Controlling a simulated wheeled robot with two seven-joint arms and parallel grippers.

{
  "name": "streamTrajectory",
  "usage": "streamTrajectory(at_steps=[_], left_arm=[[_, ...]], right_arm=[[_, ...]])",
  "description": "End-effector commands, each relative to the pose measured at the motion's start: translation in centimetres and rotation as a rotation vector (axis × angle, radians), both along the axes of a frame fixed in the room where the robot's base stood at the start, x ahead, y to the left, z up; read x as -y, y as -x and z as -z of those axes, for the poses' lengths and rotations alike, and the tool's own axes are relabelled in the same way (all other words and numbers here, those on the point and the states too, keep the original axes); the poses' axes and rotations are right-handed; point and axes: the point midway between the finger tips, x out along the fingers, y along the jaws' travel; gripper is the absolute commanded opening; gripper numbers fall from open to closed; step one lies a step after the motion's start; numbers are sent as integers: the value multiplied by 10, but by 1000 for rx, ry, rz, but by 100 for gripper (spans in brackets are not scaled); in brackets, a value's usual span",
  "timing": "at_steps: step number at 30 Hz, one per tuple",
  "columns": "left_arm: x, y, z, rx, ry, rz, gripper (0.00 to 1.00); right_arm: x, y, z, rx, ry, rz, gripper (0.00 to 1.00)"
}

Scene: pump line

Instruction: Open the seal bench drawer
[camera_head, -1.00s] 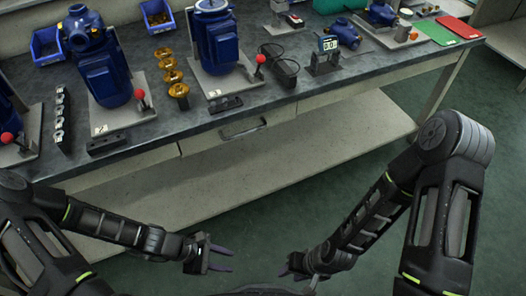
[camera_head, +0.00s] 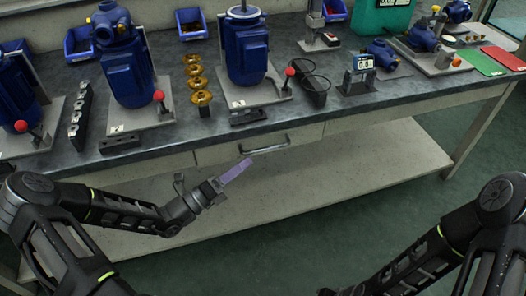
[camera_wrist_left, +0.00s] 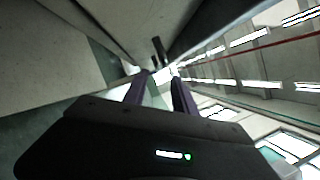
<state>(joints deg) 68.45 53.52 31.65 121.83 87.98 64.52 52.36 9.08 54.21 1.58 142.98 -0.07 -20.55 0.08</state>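The seal bench drawer (camera_head: 225,152) is set under the front edge of the workbench, and its front looks flush, so it appears shut. Its dark bar handle (camera_head: 265,148) is on the front. My left gripper (camera_head: 238,171), with purple fingers, is just below and left of the handle, apart from it. In the left wrist view the two fingers (camera_wrist_left: 158,82) stand apart with nothing between them, and a dark bar, likely the handle, shows beyond the tips. Only a small dark part of my right gripper (camera_head: 327,291) shows at the bottom edge; its fingers are hidden.
The bench top (camera_head: 345,108) carries blue pumps (camera_head: 246,48), brass parts (camera_head: 201,98), a black block (camera_head: 248,117) above the drawer and red-knobbed levers. A pale lower shelf (camera_head: 330,180) runs below the drawer. Green floor is free in front.

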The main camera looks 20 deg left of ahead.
Motion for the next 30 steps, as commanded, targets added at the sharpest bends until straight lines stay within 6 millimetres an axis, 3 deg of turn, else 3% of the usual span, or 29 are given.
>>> streamTrajectory(at_steps=[15, 25, 30], left_arm=[[42, -52, -13, 2, -2, 2, 33], [44, -56, -15, 1, -2, 0, 33], [44, -56, -15, 1, -2, 0, 19]], right_arm=[[1, -1, 14, 1, 1, 3, 36], [1, -1, 14, 2, 1, 4, 36], [1, -1, 14, 2, 1, 4, 36]])
